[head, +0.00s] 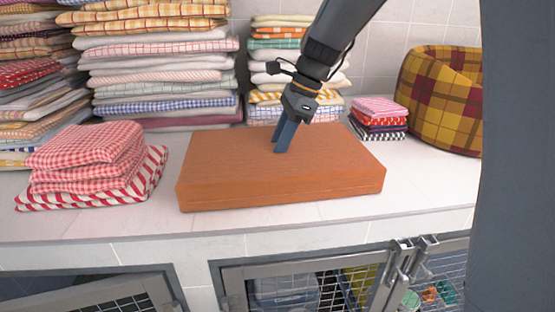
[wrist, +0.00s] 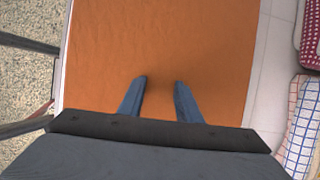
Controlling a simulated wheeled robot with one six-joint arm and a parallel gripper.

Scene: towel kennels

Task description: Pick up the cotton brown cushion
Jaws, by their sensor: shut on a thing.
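The brown cushion (head: 230,168) is a flat, thick orange-brown block lying on the white tiled counter in the head view. It also fills most of the upper wrist view (wrist: 160,40). My gripper (head: 279,146) comes down from the upper right onto the middle of the cushion's top. Its two blue-grey fingers are spaced apart and shut on the cushion, with the gripped part between them. In the wrist view the fingers (wrist: 161,86) point into the brown surface. The cushion appears flat, and I cannot see a gap under it.
Red-and-white folded towels (head: 90,165) lie left of the cushion. Tall towel stacks (head: 160,70) stand behind. A small towel pile (head: 379,118) and a plaid basket (head: 440,100) are at the right. Metal mesh kennel doors (head: 310,280) are below the counter's front edge.

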